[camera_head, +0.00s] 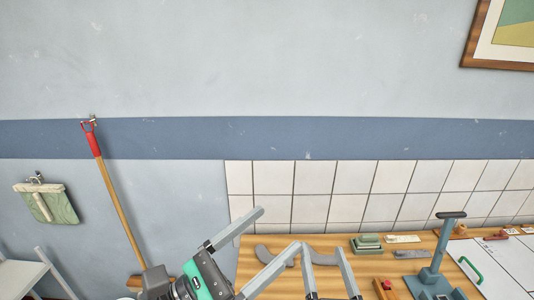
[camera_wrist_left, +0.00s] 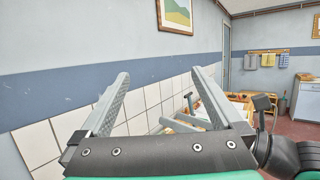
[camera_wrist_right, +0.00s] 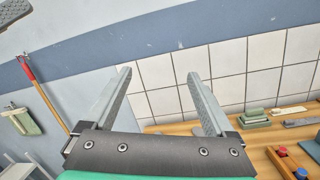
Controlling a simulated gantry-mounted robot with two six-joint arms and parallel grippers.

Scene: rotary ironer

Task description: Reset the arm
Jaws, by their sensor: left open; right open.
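My left gripper (camera_head: 280,229) is raised over the left end of the wooden workbench, tilted to the right, its two fingers spread. In the left wrist view it is open (camera_wrist_left: 159,73), with nothing between the fingers. My right gripper (camera_head: 323,248) points up at the bottom middle of the head view, close to the right of the left gripper. Its fingers are apart and empty in the right wrist view (camera_wrist_right: 160,73). The arms behind both grippers are mostly out of the head view.
The wooden workbench (camera_head: 385,262) runs along the tiled wall (camera_head: 355,190). A red-handled tool (camera_head: 113,190) leans on the wall.

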